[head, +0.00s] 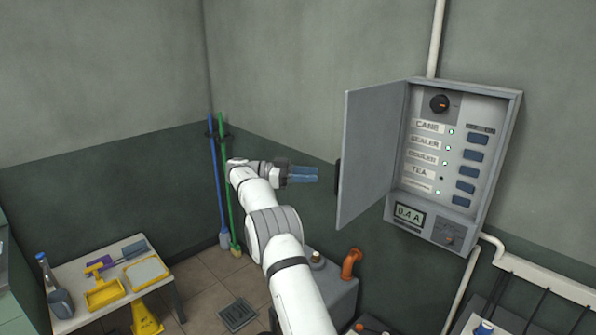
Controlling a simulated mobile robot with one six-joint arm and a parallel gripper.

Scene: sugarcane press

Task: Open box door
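The grey electrical box (515,125) hangs on the right wall. Its door (370,155) stands wide open, swung out to the left on its left-hand hinge. A dark handle (338,178) shows at the door's free edge. Inside are a rotary knob (439,103), a column of blue switches (471,155) and labels such as CANE and TEA. My gripper (317,174), with blue fingers, is just left of the handle, with a visible gap in the picture. It appears to hold nothing.
A small table (75,320) with yellow and purple tools stands at lower left. Blue (216,180) and green (227,180) long-handled tools lean in the corner. A grey machine with an orange pipe (350,263) sits below the door. Conduits run down beside the box.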

